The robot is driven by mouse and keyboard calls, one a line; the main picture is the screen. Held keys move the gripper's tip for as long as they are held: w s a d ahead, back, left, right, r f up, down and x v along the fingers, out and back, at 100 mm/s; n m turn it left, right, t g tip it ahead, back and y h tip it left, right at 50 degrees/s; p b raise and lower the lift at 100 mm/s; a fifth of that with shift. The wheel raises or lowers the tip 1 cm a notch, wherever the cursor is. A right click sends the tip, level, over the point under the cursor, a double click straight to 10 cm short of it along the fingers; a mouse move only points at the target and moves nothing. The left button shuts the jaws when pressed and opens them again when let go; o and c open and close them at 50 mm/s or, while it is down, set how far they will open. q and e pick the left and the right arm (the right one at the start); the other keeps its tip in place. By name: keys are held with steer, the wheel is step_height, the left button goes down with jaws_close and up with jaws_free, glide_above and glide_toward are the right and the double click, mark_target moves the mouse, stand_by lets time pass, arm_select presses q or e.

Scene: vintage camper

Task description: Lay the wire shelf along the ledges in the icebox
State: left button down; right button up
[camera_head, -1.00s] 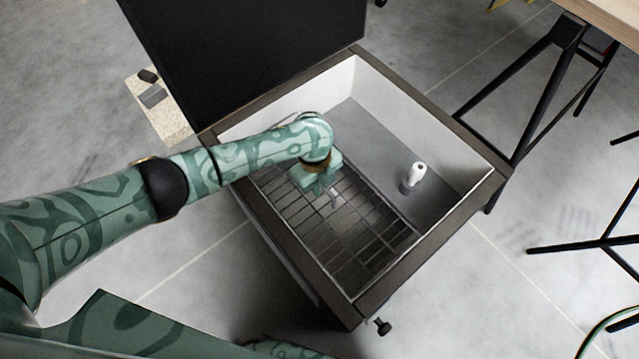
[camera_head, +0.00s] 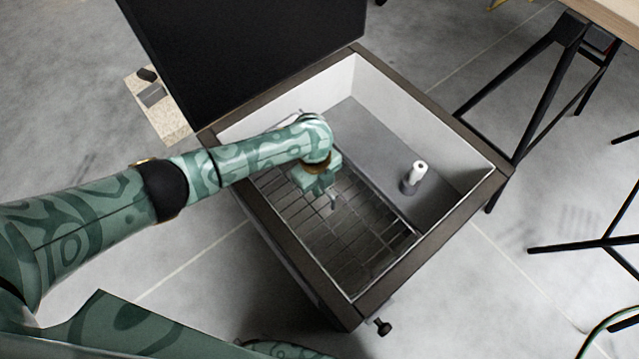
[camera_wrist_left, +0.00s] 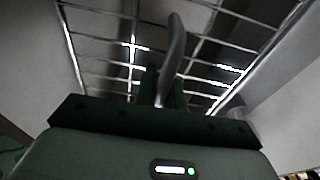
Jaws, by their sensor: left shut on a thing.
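The wire shelf (camera_head: 345,238), a dark metal grid, lies inside the open icebox (camera_head: 440,239), over its near-left part. It also shows in the left wrist view (camera_wrist_left: 105,62), where it spans between pale walls. My left gripper (camera_head: 333,203) reaches into the icebox from above and is shut on the shelf, around the grid's middle. My arm hides the shelf's far-left end. Whether the shelf's edges touch the ledges cannot be told. My right gripper is not in view.
A white-topped cylinder (camera_head: 413,178) stands inside the icebox on the grey raised part (camera_head: 375,145), right of the shelf. The black lid (camera_head: 245,50) stands open at the back left. A trestle table (camera_head: 600,15) is at the far right.

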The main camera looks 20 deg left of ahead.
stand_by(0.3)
arm_select(q)
steer(key=c, duration=1.4)
jaws_free()
steer(key=shift+f, duration=0.1)
step_height(320, 180, up, 8)
steer(key=p, duration=0.3)
steer(key=s+a+r+n+p, duration=0.1)
steer(key=s+r+n+p, duration=0.1)
steer(key=r+p, duration=0.4)
steer(key=s+a+r+n+p, duration=0.1)
steer(key=s+r+n+p, duration=0.2)
steer(key=r+p, duration=0.3)
steer(key=s+a+r+n+t+p, duration=0.1)
steer(key=s+r+n+p, duration=0.2)
steer(key=r+p, duration=0.4)
step_height(320, 180, up, 5)
steer(key=shift+s+f+n, duration=0.1)
steer(key=shift+s+n, duration=0.15)
steer(key=shift+n, duration=0.45)
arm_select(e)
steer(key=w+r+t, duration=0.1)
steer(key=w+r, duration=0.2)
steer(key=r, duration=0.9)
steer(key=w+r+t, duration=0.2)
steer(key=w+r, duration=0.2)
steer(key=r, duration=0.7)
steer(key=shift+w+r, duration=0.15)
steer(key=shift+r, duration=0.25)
